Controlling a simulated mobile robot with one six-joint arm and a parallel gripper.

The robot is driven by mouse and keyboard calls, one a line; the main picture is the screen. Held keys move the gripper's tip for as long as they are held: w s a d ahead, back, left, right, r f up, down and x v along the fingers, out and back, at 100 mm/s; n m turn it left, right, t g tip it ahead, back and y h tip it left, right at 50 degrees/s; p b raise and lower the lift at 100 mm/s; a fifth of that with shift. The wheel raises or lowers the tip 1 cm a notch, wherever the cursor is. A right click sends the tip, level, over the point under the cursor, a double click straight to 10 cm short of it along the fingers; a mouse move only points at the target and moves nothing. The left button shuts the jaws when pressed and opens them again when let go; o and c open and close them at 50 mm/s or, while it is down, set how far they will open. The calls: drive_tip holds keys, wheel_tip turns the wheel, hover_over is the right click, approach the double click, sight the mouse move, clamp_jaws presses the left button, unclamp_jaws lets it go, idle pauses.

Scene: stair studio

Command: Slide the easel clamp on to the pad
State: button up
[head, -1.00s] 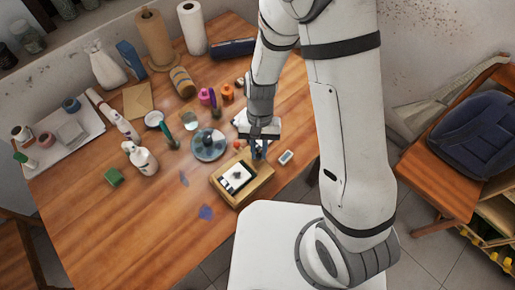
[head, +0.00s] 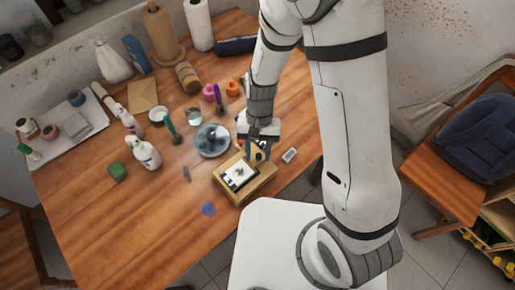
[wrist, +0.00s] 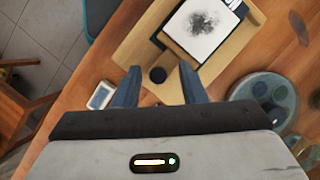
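The pad (wrist: 205,28), a white sheet with a dark smudge, lies on a pale wooden easel board (wrist: 138,52). It also shows in the head view (head: 239,177), on the board (head: 262,186) near the table's front edge. A dark round knob (wrist: 158,75), seemingly part of the easel clamp, is at the board's end, apart from the pad. My gripper (wrist: 158,88) is open, one blue finger on each side of the knob. In the head view my gripper (head: 260,154) is over the board's far end. Contact with the knob cannot be told.
A round palette dish (head: 212,140) is left of my gripper. A small white block (head: 289,155) lies right of the board. Bottles (head: 145,155) and jars crowd the left and back. The table's front left is mostly clear.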

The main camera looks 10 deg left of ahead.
drive_tip(key=v, duration=0.7)
drive_tip(key=shift+r, duration=0.4)
drive_tip(key=shift+w, duration=0.15)
drive_tip(key=s+d+r+t, duration=0.2)
drive_tip(key=d+r+t, duration=0.1)
drive_tip(key=d+r, duration=0.6)
drive_tip(key=s+d+r+t, duration=0.2)
drive_tip(key=d+r+t, duration=0.2)
drive_tip(key=d+r, duration=0.5)
drive_tip(key=d, duration=0.3)
drive_tip(key=shift+m+t, duration=0.3)
drive_tip(key=shift+m, duration=0.1)
drive_tip(key=shift+r, duration=0.15)
